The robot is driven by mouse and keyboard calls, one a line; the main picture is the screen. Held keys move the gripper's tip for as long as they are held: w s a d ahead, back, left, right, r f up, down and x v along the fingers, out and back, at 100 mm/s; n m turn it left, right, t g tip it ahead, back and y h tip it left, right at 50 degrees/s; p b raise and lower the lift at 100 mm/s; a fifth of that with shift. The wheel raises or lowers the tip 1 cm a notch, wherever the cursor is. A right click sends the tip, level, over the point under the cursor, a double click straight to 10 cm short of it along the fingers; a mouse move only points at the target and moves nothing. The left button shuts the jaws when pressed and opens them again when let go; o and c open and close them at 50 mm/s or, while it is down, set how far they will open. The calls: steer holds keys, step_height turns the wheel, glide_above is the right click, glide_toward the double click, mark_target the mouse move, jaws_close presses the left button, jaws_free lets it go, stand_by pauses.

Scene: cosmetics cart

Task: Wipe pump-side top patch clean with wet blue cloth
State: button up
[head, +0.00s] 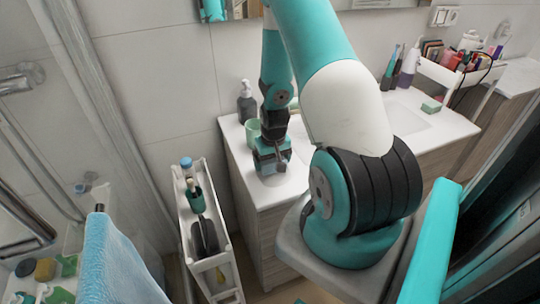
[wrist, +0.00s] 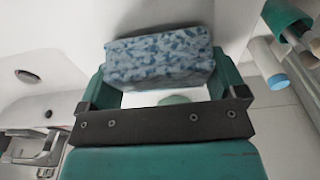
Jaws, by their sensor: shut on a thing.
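The blue mottled cloth (wrist: 158,60) is a folded block held between the two teal fingers of my gripper (wrist: 160,85) in the wrist view. In the head view my gripper (head: 272,162) points down over the left end of the white vanity top (head: 280,191). The cloth cannot be made out there. A dark pump bottle (head: 246,106) stands at the back left corner of the top, behind my gripper. I see no distinct dirty patch; the area under the gripper is largely hidden. Whether the cloth touches the top cannot be told.
A green cup (head: 253,131) stands close behind my gripper. A narrow white cart (head: 222,262) with a blue-capped bottle (head: 186,163) and a teal cup (head: 195,197) is left of the vanity. A light blue towel (head: 112,262) hangs front left. A faucet (wrist: 38,150) shows in the wrist view.

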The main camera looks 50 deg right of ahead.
mark_target(277, 178)
steer(key=shift+s+a+f, duration=0.1)
steer(key=shift+s+a, duration=0.5)
steer(key=shift+s, duration=0.4)
steer(key=shift+s+a, duration=0.6)
steer(key=shift+s, duration=0.35)
steer(key=shift+w+d, duration=0.6)
steer(key=shift+w, duration=0.35)
steer(key=shift+w+d, duration=0.55)
steer(key=shift+w, duration=0.35)
steer(key=shift+w+d+b, duration=0.25)
steer(key=shift+w+d, duration=0.3)
steer(key=shift+w, duration=0.4)
steer(key=shift+w+d+b, duration=0.2)
steer(key=shift+w+d, duration=0.35)
steer(key=shift+w, duration=0.35)
steer(key=shift+s+a, duration=0.75)
steer(key=shift+s, duration=0.5)
steer(key=shift+s+a, duration=0.75)
steer(key=shift+s, duration=0.45)
steer(key=shift+s+a, duration=0.75)
steer(key=shift+s, duration=0.5)
step_height(277, 178, up, 7)
steer(key=p, duration=0.5)
steer(key=shift+r+p, duration=0.2)
steer(key=shift+p, duration=0.2)
